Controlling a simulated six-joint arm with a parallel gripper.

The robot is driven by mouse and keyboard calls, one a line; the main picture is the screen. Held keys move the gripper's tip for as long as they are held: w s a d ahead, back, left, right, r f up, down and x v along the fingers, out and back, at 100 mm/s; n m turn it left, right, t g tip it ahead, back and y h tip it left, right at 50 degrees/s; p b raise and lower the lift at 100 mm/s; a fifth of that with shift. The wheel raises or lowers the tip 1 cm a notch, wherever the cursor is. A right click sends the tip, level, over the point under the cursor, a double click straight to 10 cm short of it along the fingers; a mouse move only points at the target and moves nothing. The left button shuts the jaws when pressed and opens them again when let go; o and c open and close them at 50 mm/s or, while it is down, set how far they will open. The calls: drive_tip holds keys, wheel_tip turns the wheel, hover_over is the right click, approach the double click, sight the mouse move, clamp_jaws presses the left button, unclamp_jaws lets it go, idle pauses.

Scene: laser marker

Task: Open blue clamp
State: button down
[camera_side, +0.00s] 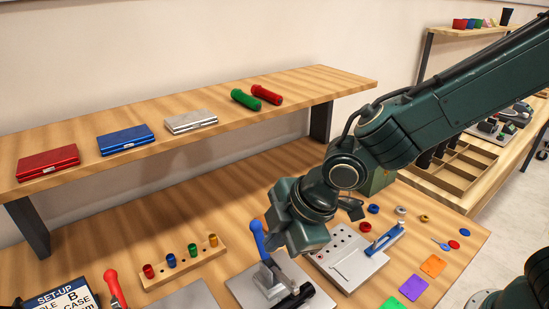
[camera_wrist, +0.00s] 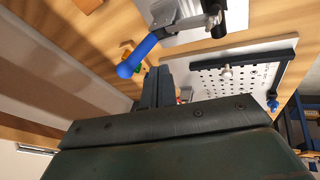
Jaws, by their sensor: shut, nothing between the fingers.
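The blue clamp has a blue handle (camera_side: 258,238) that stands up, tilted slightly, from a grey metal base plate (camera_side: 245,289). A black part of the clamp (camera_side: 295,298) lies low at its right. In the wrist view the blue handle (camera_wrist: 140,56) points down and left from the metal clamp body (camera_wrist: 188,22). My gripper (camera_wrist: 159,76) is shut and empty, with its fingertips close to the right of the handle in that view. I cannot tell whether they touch it. In the side view my wrist hangs just right of the handle, and the fingertips are hidden.
A perforated plate (camera_side: 342,262) with a blue bar (camera_side: 384,240) is at the right. A red-handled clamp (camera_side: 115,288) is at the left. A wooden rack (camera_side: 184,269) holds several coloured pegs. A shelf (camera_side: 230,116) with cases and two cylinders spans behind.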

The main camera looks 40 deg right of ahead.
sight(252, 222)
drive_tip(key=shift+w+d+f, duration=0.2)
drive_tip(key=shift+w+f, duration=0.1)
drive_tip(key=shift+w, duration=0.4)
drive_tip(key=shift+w+d+f, duration=0.15)
drive_tip(key=shift+w+f, duration=0.15)
drive_tip(key=shift+w, duration=0.4)
drive_tip(key=shift+w+g, duration=0.3)
drive_tip(key=shift+w+f+g, duration=0.1)
drive_tip(key=shift+w+g, duration=0.6)
drive_tip(key=shift+g, duration=0.2)
drive_tip(key=w+g, duration=0.1)
drive_tip(key=w+f+g, duration=0.1)
drive_tip(key=g, duration=0.1)
drive_tip(key=shift+w+m+g, duration=0.3)
drive_tip(key=shift+w+f, duration=0.15)
drive_tip(key=shift+w, duration=0.05)
drive_tip(key=shift+w+f, duration=0.15)
drive_tip(key=shift+w, duration=0.05)
